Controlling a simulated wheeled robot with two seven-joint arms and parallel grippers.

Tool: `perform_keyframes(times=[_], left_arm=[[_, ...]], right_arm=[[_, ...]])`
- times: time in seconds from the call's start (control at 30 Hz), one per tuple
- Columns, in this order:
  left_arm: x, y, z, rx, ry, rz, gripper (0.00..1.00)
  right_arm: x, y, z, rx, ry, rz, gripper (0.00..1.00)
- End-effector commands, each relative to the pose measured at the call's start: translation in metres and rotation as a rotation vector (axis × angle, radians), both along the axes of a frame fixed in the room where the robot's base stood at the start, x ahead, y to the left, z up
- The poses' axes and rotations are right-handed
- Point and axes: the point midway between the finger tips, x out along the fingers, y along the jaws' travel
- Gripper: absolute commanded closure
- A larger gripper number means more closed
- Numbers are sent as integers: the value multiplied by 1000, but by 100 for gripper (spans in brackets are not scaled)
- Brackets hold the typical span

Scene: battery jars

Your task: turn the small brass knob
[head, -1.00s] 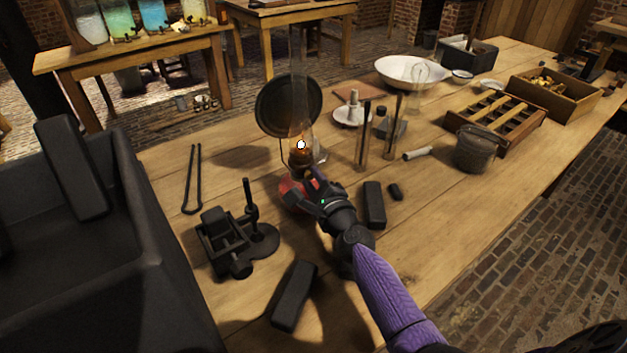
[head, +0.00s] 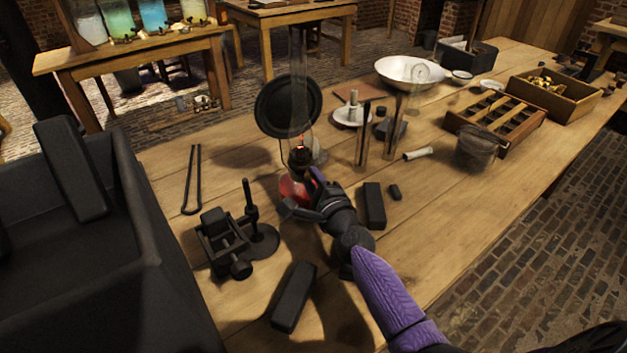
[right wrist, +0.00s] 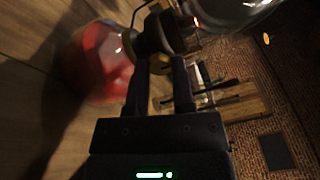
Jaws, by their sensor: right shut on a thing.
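An oil lamp with a red base (head: 291,187), a dark burner (head: 299,157) and a tall clear glass chimney (head: 298,70) stands on the wooden bench. A small red glow shows at the wick. In the right wrist view the red base (right wrist: 98,62) lies at the left and the brass-coloured burner (right wrist: 152,38) is just beyond the fingertips. My right gripper (head: 312,187) reaches the lamp's near side, just below the burner. It is shut on the small brass knob, which the fingers mostly hide. My left gripper is not in view.
A round dark disc (head: 288,106) stands right behind the chimney. A black clamp-like device (head: 222,240) is left of the lamp, and a dark block (head: 374,206) is close to my right wrist. Thin glass tubes (head: 364,135) stand to the right. The bench's front right is clear.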

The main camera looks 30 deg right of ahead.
Motion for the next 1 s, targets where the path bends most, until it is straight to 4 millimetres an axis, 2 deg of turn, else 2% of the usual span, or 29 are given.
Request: perform_keyframes(times=[0.03,0.17,0.2,0.43,0.53,0.8,1.0], left_arm=[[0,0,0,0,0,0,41],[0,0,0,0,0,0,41],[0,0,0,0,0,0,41],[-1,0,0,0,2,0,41],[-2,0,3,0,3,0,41],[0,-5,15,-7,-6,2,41],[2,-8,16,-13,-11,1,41]], right_arm=[[0,0,-1,0,3,1,63],[0,0,-1,1,2,1,36],[0,0,-1,1,2,1,34],[0,0,0,1,1,0,34],[-7,1,1,1,0,0,34],[-65,5,0,-1,3,1,34],[-94,7,-1,0,2,1,34]])
